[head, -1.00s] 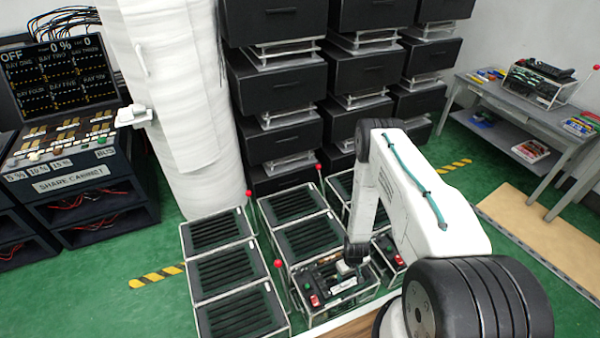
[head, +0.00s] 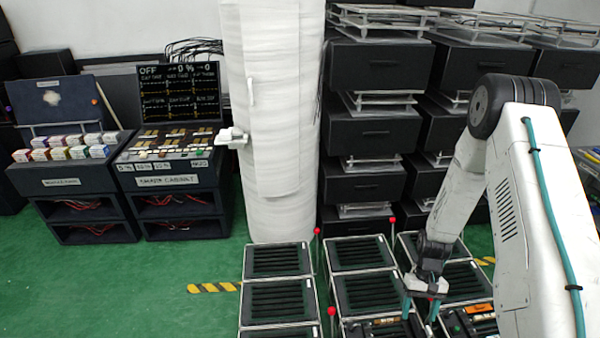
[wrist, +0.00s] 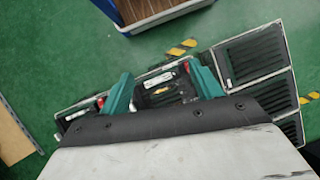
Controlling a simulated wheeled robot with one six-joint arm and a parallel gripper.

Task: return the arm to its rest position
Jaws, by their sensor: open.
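My arm (head: 545,190) comes in from the right of the head view, bends at a black elbow joint and reaches down to the gripper. My gripper (head: 420,308) points down with its two teal fingers apart and nothing visible between them. It hangs over the front of the slatted black fixtures (head: 367,293). In the wrist view the fingers (wrist: 163,88) spread above a fixture with a red button and white labels (wrist: 157,82); whether they touch it I cannot tell. Levers with red knobs (head: 331,311) stand beside the fixtures.
A white wrapped column (head: 270,120) stands behind the fixtures. Stacked black drawer units (head: 375,135) fill the back right. Control cabinets (head: 170,180) stand at the left. Green floor (head: 120,290) is open at front left. The wrist view shows a wood-topped blue-edged box (wrist: 150,12).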

